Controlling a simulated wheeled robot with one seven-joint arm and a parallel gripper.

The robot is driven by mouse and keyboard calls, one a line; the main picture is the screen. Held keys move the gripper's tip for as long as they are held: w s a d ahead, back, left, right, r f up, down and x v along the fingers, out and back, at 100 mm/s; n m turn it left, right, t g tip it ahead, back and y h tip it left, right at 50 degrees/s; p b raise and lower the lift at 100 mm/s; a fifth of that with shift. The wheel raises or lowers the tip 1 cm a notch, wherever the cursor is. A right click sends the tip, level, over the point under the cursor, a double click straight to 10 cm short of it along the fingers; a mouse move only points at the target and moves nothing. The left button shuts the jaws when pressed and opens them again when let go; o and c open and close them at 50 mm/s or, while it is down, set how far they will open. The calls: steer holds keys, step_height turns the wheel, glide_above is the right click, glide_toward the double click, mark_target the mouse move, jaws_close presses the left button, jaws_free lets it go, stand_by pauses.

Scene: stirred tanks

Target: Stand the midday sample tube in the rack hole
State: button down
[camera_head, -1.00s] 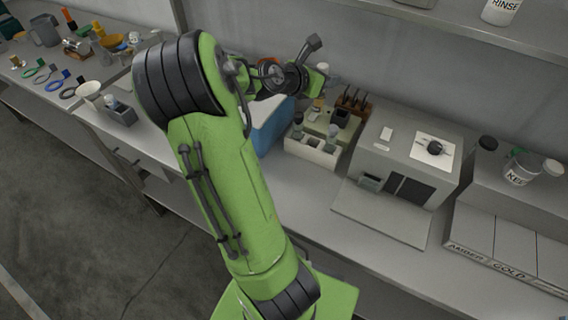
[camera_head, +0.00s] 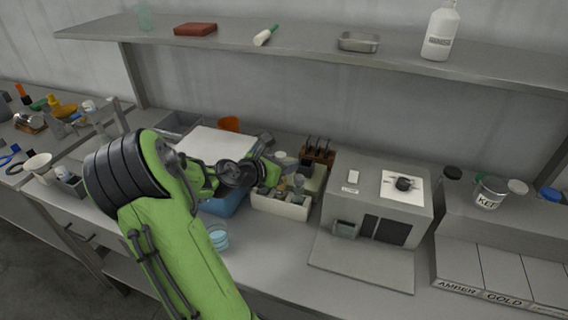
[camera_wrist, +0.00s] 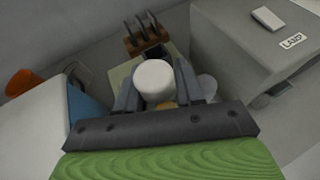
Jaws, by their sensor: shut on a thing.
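In the wrist view my gripper (camera_wrist: 156,82) is closed around a tube with a round white cap (camera_wrist: 154,77). The cap faces the camera and hides most of the tube body, so I cannot read any label on it. In the head view my gripper (camera_head: 276,168) is over the back of a cream compartment box (camera_head: 281,206), beside a pale green block (camera_head: 315,179). The pale block also shows behind the cap in the wrist view (camera_wrist: 122,72). I cannot tell which of these has the rack hole, and the tube's lower end is hidden.
A grey lamp-marked box (camera_head: 377,200) stands close on the right. A blue container with a white lid (camera_head: 214,146) is on the left. A wooden holder with dark tools (camera_head: 319,153) stands behind. A shelf (camera_head: 310,48) runs above. Blue-rimmed dishes (camera_head: 218,238) lie in front.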

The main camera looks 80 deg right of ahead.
steer(key=shift+f, duration=0.5)
steer(key=c, duration=0.7)
jaws_free()
